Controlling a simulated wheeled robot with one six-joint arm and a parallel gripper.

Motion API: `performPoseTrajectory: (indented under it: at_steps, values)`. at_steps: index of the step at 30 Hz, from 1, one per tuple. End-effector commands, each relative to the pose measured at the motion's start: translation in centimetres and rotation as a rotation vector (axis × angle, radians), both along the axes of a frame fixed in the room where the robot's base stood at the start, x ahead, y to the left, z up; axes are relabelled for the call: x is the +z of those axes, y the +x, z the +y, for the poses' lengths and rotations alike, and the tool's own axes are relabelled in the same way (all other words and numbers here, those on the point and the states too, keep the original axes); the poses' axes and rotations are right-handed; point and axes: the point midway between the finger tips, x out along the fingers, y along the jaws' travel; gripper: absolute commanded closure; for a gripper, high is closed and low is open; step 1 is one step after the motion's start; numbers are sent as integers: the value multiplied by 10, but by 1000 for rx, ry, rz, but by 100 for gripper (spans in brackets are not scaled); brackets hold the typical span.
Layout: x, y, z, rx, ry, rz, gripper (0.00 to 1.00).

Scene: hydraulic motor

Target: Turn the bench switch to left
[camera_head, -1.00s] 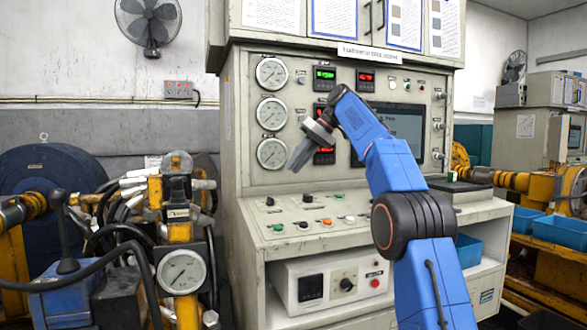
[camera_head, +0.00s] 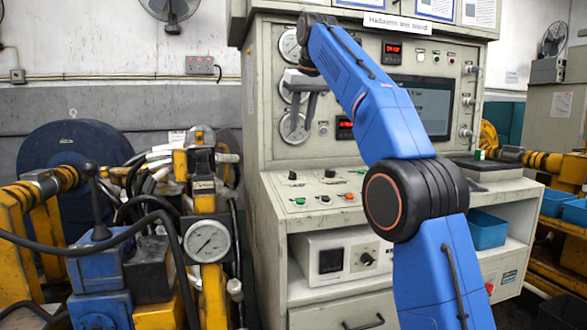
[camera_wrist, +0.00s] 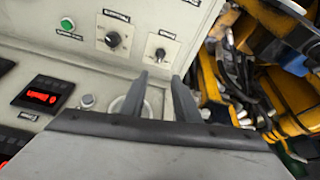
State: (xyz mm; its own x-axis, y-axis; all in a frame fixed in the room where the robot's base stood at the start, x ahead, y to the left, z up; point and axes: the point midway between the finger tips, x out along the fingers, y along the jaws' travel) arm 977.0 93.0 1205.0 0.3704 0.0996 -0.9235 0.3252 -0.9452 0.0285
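The sloped bench panel (camera_head: 275,192) carries two black rotary switches, a left one (camera_head: 292,175) and a right one (camera_head: 329,173). In the wrist view two black switches also show, one (camera_wrist: 114,40) and another (camera_wrist: 160,54), each beside a dark label. I cannot tell which one the task means. My gripper (camera_head: 302,112) is in front of the gauges, above the panel, with its fingers pointing down. In the wrist view my gripper (camera_wrist: 160,85) has its two fingers apart, with nothing held between them. It touches neither switch.
Green button (camera_head: 300,201) and orange button (camera_head: 348,196) sit on the same panel. Gauges and red displays (camera_head: 392,50) cover the upright face behind my gripper. A white box (camera_head: 338,254) stands on the shelf below. Yellow machinery with hoses (camera_head: 205,210) stands to the left.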

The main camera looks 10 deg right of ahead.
Motion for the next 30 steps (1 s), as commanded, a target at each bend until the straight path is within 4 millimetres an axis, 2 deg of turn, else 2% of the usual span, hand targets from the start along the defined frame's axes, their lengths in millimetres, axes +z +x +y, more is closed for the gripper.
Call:
performPoseTrajectory:
  at_steps: [8,24,30]
  values:
    - [-31,11,3,0,0,2,71]
    - [-116,45,12,2,1,2,71]
    - [-140,55,15,2,1,1,71]
